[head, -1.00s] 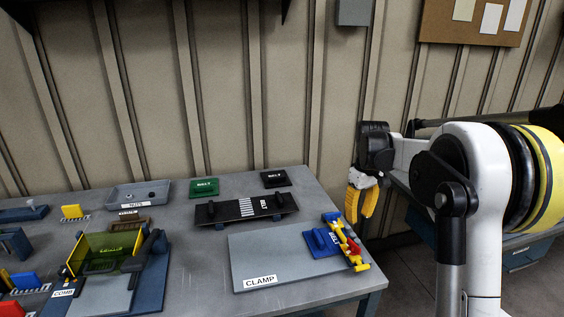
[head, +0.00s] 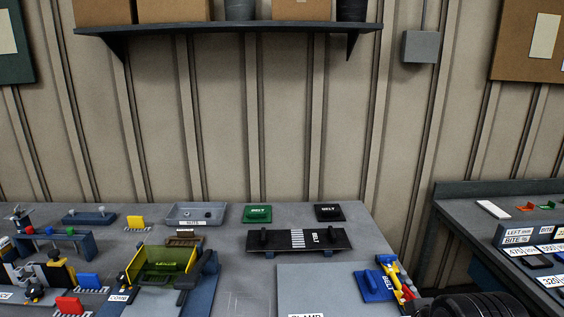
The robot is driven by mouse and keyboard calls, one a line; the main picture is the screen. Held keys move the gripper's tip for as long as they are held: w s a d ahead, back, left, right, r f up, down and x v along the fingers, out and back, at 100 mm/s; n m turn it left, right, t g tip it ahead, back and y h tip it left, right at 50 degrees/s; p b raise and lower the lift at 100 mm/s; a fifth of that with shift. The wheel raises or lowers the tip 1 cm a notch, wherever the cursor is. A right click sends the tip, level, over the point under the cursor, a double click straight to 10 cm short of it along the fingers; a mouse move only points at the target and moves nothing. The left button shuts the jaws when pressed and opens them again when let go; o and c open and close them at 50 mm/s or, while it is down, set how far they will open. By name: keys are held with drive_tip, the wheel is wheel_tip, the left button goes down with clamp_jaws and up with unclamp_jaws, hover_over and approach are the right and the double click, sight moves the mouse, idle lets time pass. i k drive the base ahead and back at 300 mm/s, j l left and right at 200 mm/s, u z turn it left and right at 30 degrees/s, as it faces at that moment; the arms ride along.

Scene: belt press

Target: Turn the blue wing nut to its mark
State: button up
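I cannot clearly make out the blue wing nut or its mark at this size. A small blue part (head: 384,259) sits at the far end of a yellow and red clamp (head: 397,275) on the right edge of the CLAMP plate (head: 310,288). I cannot tell whether either is the wing nut. A blue belt block (head: 372,285) lies on the plate beside the clamp. My gripper is out of view; a dark rounded part of my arm (head: 472,306) shows at the bottom right.
A black belt fixture (head: 300,240), green block (head: 257,214), black block (head: 329,213) and nuts tray (head: 198,215) stand behind. A yellow-sided comb press (head: 160,265) stands left. A second bench (head: 520,218) is at right, across a gap. A shelf (head: 230,27) hangs above.

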sight(387, 260)
drive_tip(key=i+l, duration=0.1)
drive_tip(key=i, duration=0.75)
